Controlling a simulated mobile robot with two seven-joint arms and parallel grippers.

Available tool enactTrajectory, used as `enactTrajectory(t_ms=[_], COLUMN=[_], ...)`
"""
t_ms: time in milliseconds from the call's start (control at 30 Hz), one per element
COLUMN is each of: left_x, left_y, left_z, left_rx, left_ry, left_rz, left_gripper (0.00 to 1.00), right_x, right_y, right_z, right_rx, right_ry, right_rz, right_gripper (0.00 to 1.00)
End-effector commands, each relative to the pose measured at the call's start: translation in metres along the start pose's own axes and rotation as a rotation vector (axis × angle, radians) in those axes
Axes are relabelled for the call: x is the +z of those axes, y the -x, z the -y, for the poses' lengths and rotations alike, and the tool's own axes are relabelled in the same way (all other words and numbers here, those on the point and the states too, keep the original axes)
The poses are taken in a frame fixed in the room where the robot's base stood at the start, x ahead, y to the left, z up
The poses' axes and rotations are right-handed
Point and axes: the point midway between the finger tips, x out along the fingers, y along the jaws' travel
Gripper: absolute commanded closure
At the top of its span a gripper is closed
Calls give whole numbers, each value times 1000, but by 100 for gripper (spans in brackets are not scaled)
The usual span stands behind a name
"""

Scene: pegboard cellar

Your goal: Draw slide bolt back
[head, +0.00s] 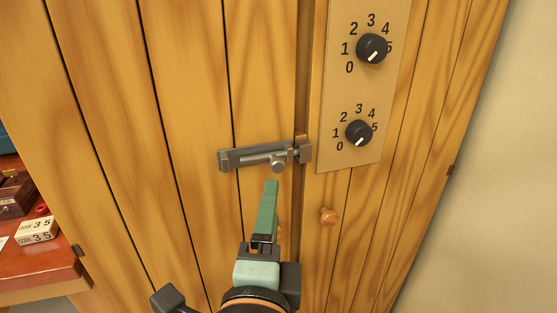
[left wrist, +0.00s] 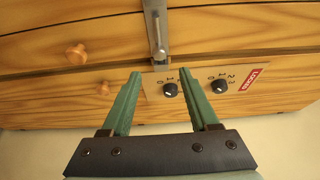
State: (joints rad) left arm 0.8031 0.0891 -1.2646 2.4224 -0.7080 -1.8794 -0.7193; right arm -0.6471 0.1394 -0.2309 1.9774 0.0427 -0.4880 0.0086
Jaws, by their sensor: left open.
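The grey metal slide bolt (head: 240,157) is mounted on the wooden door, left of the seam. Its rod reaches right to a catch (head: 303,149) by the seam. A round handle knob (head: 278,166) sticks out from the rod. My left gripper (head: 270,183) is just below the knob in the head view, its green fingers pointing up at it. In the left wrist view the fingers (left wrist: 160,76) are spread and empty, with the bolt knob (left wrist: 160,52) ahead, between their lines and apart from them. My right gripper is not in view.
A panel (head: 336,100) with two black dials (head: 372,48) is right of the bolt. A wooden door knob (head: 328,215) sits below the panel. At left, a red-brown table (head: 40,262) bears a number block (head: 38,231) and a box. The door around the bolt is clear.

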Motion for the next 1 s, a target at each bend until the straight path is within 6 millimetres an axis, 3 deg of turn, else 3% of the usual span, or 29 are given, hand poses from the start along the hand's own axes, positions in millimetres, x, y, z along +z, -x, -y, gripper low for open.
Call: enactTrajectory(t_ms=[500, 700, 1000], left_x=[2, 1, 1], left_y=[-97, -113, -114], left_z=[-1, -1, -1], left_rx=[3, 3, 3], left_ry=[1, 3, 3], left_rz=[4, 2, 0], left_gripper=[39, 39, 39], right_x=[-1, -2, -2], right_y=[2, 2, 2], right_z=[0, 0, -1], right_rx=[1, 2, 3], right_ry=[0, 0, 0], right_rz=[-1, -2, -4], right_gripper=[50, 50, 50])
